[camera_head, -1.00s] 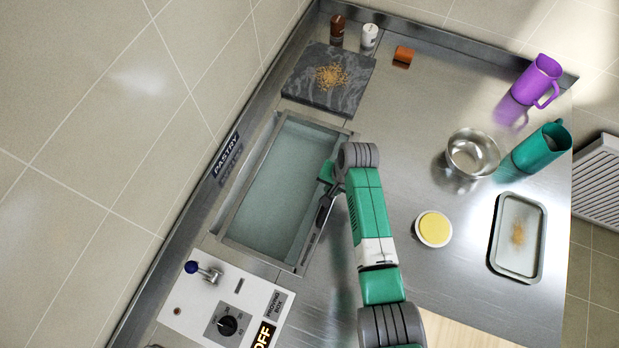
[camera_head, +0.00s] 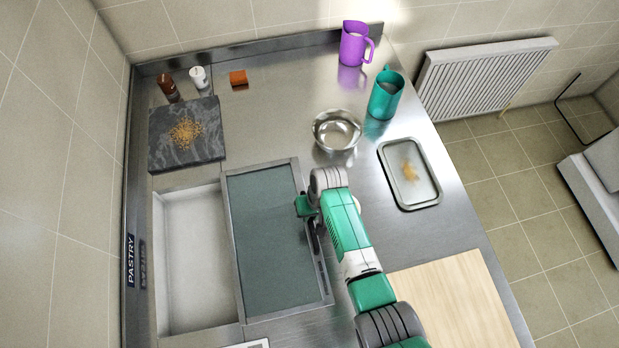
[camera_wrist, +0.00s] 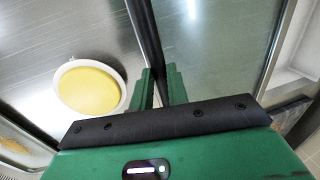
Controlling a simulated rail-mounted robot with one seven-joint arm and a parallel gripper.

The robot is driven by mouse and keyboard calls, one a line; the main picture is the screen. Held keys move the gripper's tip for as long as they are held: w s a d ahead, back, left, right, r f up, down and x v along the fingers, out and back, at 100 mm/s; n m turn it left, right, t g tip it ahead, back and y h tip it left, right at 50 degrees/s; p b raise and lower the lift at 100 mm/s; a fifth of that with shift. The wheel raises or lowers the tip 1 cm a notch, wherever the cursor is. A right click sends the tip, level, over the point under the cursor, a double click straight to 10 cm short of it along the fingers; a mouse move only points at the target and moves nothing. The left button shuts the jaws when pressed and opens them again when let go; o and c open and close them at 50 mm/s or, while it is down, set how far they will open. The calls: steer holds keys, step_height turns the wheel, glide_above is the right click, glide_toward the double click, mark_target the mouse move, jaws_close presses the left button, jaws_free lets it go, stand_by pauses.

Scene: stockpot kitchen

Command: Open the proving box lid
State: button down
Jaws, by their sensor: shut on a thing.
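The proving box lid (camera_head: 268,240) is a grey-green glass panel in a metal frame. It lies flat, displaced to the right of the proving box (camera_head: 195,255), whose pale, empty-looking interior shows on the left. How far the lid still overlaps the opening is hard to tell. My gripper (camera_head: 306,207) is at the lid's right edge, shut on its dark edge handle. In the wrist view the fingers (camera_wrist: 160,86) close around that dark bar, with the lid glass (camera_wrist: 215,45) to the right. My arm hides part of the lid's right side.
A yellow-filled white dish (camera_wrist: 90,88) is close beside the fingers. A steel bowl (camera_head: 336,131), teal jug (camera_head: 385,98), purple jug (camera_head: 353,45) and tray (camera_head: 409,175) stand right and behind. A stone slab (camera_head: 188,150) lies behind the box; a wooden board (camera_head: 455,305) is front right.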

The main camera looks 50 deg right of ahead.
steer(key=c, duration=1.4)
jaws_free()
steer(key=shift+o, duration=0.2)
step_height(320, 180, up, 8)
steer(key=d, duration=0.1)
steer(key=shift+s+f+p, duration=0.15)
steer(key=shift+s+p, duration=0.2)
steer(key=shift+s, duration=0.1)
steer(key=shift+d, duration=0.1)
